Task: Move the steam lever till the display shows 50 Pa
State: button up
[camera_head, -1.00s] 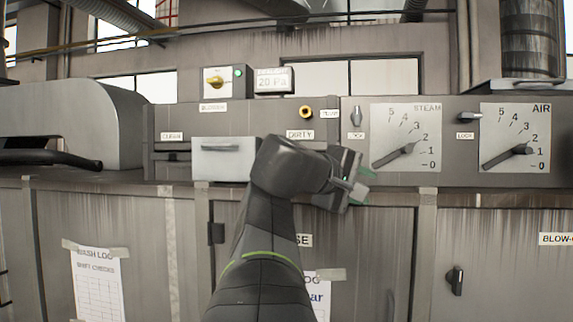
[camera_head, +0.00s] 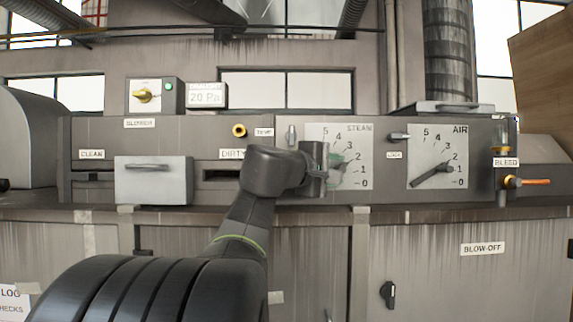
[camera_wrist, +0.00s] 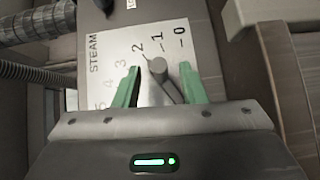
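The steam dial plate (camera_head: 318,132) is on the front panel, with a scale from 0 to 5; it also shows in the wrist view (camera_wrist: 92,70). My gripper (camera_wrist: 158,86) is open, with one green finger on each side of the lever and visible gaps to both. In the head view my gripper (camera_head: 338,168) is in front of the steam dial. The display (camera_head: 207,96) reads 20 Pa.
A small upright lock handle (camera_head: 291,135) is left of the steam dial. The air dial (camera_head: 455,142) with its own lever (camera_head: 432,174) is to the right. A drawer-like box (camera_head: 153,184) sticks out at left.

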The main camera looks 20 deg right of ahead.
jog(key=shift+p+x, duration=0.3)
jog(key=shift+x, duration=1.15)
jog(key=shift+c, duration=0.5)
grip_shut()
